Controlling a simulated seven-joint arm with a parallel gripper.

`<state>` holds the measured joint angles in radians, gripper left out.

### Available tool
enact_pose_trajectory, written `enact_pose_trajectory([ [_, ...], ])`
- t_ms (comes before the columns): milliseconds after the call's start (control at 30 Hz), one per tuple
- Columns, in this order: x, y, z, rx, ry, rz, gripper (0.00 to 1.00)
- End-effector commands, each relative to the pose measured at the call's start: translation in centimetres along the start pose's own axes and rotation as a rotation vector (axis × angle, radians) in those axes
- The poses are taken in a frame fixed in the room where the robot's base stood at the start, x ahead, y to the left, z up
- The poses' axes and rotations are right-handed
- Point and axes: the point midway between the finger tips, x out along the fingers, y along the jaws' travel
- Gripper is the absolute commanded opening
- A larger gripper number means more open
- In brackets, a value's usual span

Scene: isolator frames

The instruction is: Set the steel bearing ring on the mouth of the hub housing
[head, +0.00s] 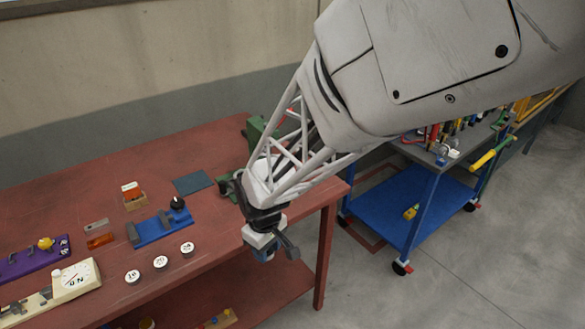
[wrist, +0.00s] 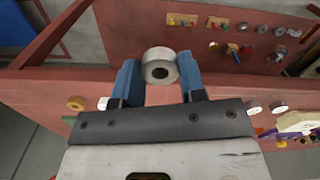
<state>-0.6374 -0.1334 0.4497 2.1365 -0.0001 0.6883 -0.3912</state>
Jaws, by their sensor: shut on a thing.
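My gripper (head: 262,250) hangs at the right end of the red bench, over its front edge in the head view. In the wrist view its blue fingers (wrist: 158,84) are shut on the steel bearing ring (wrist: 160,54), a thick grey ring with a dark bore. The ring sits between the fingertips, its round face toward the wrist camera. In the head view I cannot make out the ring at the fingers. I cannot pick out the hub housing for sure in either view; my arm covers part of the bench's right end.
The bench top (head: 95,190) holds a blue fixture (head: 160,228), numbered white discs (head: 160,262), a dark mat (head: 193,184), a purple tray (head: 20,266) and a dial scale (head: 77,280). A green vise-like thing (head: 228,185) stands beside my arm. A blue cart (head: 410,205) is at right.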

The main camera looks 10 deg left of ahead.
Motion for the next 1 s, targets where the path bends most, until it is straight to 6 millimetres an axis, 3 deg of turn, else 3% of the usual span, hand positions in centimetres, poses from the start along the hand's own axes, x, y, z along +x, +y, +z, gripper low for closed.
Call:
enact_pose_trajectory([
  [767,0.0,-0.1,0.3,0.000,0.000,0.000,0.12],
  [1000,-0.4,0.6,-1.1,0.001,-0.001,0.000,0.12],
])
